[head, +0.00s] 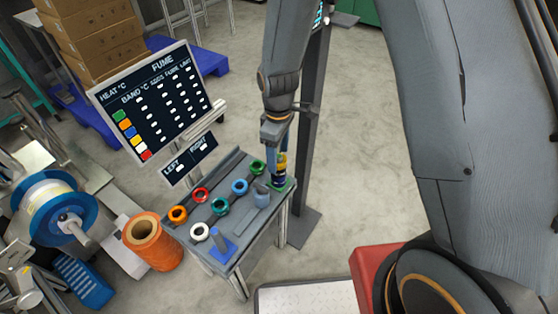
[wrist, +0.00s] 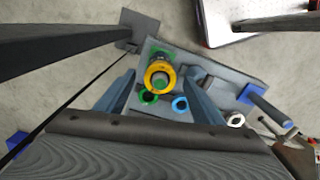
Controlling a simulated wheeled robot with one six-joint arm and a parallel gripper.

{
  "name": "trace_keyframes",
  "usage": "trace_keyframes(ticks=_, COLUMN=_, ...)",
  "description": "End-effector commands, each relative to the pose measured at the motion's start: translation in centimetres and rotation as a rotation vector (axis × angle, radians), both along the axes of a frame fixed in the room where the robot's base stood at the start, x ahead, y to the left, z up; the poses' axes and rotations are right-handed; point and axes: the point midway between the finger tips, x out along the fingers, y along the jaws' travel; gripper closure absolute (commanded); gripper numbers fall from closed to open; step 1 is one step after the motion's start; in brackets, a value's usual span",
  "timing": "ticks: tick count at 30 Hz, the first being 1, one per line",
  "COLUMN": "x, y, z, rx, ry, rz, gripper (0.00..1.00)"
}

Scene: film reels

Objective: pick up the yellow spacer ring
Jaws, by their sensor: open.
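The yellow spacer ring (wrist: 160,66) shows in the wrist view as a thick ring around an upright post, with a greenish centre. In the head view a yellow band (head: 282,160) shows just under my gripper, above a dark blue part and a green base (head: 283,184) at the table's far right corner. My gripper (wrist: 160,77) is open, its two blue-grey fingers on either side of the ring, with gaps visible in the wrist view. It points down in the head view (head: 277,158). Whether the fingertips are level with the ring is hard to tell.
The grey table (head: 236,222) holds several other rings: red (head: 201,195), orange (head: 178,214), white (head: 199,232), blue (head: 240,187) and green (head: 220,206). A blue-based post (head: 222,246) stands at the front. A sign board (head: 160,100) stands behind; a dark column (head: 308,130) is close right.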

Motion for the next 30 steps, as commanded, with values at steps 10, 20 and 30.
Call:
trace_keyframes(ticks=10, x=0.00, y=0.05, z=-0.82, rx=0.000, ry=-0.001, rz=0.000, gripper=0.38)
trace_keyframes(ticks=20, x=0.00, y=0.02, z=-0.81, rx=0.000, ry=-0.001, rz=0.000, gripper=0.83)
trace_keyframes(ticks=30, x=0.03, y=0.03, z=-0.30, rx=0.000, ry=-0.001, rz=0.000, gripper=0.84)
